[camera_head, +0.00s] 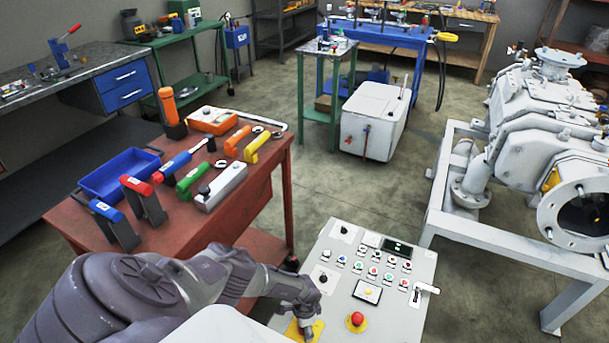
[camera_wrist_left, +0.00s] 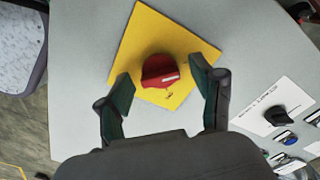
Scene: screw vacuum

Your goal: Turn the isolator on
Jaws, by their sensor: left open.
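The isolator is a red rotary knob (camera_wrist_left: 160,69) on a square yellow plate (camera_wrist_left: 150,35), seen in the left wrist view on the grey control panel. A white mark on the knob points to the right. In the head view the yellow plate (camera_head: 292,331) shows at the panel's lower left, and my gripper hides the knob. My left gripper (camera_wrist_left: 164,88) is open, with one finger to each side of the knob. Gaps show between the fingers and the knob, and I cannot tell how high they are above the plate. My right gripper is not in view.
The control panel (camera_head: 335,286) also carries several coloured buttons, a red emergency stop (camera_head: 356,320) and a white-plated handle (camera_head: 420,292). A black knob (camera_wrist_left: 276,115) sits right of the isolator. A red tool table (camera_head: 200,232) stands left, a pump machine (camera_head: 545,130) right.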

